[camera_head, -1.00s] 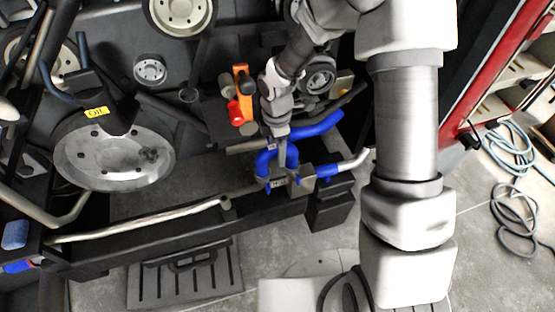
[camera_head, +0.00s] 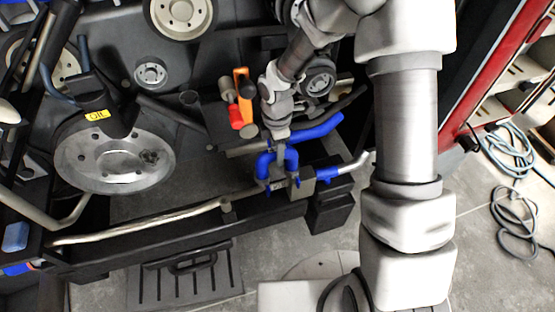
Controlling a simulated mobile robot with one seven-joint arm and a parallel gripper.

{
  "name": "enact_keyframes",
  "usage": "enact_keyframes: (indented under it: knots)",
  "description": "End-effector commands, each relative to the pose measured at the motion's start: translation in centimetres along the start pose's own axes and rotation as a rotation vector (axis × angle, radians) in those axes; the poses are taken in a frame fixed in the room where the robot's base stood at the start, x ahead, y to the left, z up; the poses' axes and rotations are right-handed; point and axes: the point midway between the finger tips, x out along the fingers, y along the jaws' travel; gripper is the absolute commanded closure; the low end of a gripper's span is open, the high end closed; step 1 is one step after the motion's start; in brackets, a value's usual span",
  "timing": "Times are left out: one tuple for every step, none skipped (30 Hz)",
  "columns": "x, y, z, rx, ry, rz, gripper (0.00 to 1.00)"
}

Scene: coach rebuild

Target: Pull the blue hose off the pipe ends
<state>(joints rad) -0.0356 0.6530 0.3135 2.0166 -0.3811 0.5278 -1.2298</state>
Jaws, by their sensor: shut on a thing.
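My gripper (camera_head: 280,160) reaches down from above and is shut on the blue hose at the arch. The wrist and fingers hide part of the hose, and I cannot tell how far its ends sit on the pipe ends.
Another blue hose piece (camera_head: 318,128) lies just behind, and a short blue sleeve (camera_head: 326,173) sits on a pale pipe to the right. An orange part with a red end (camera_head: 241,96) stands left of my wrist. A black frame beam (camera_head: 180,240) runs in front.

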Motion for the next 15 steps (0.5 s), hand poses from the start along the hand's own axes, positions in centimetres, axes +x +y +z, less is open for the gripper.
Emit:
enact_keyframes:
  knots:
    - [-0.01,0.00,0.00,0.000,0.000,0.000,0.87]
    - [-0.01,0.00,0.00,0.000,0.000,0.000,0.93]
    - [-0.01,0.00,0.00,0.000,0.000,0.000,1.00]
    - [-0.01,0.00,0.00,0.000,0.000,0.000,1.00]
    - [-0.01,0.00,0.00,0.000,0.000,0.000,1.00]
    - [-0.01,0.01,0.00,0.000,0.000,0.000,1.00]
    - [-0.01,0.01,0.00,0.000,0.000,0.000,1.00]
    - [-0.02,0.01,-0.01,0.000,0.000,0.000,1.00]
    - [-0.05,0.03,-0.01,0.000,0.000,0.001,1.00]
    - [-0.06,0.03,-0.01,0.000,0.000,0.001,1.00]
    - [-0.09,0.03,-0.01,0.000,0.000,0.001,1.00]
    - [-0.17,0.04,-0.01,0.000,0.000,0.001,1.00]
    - [-0.27,0.04,-0.01,0.000,0.000,0.001,1.00]
    - [-0.40,0.04,0.00,0.000,0.000,0.001,1.00]
    - [-0.62,0.04,0.00,0.000,0.000,0.001,1.00]
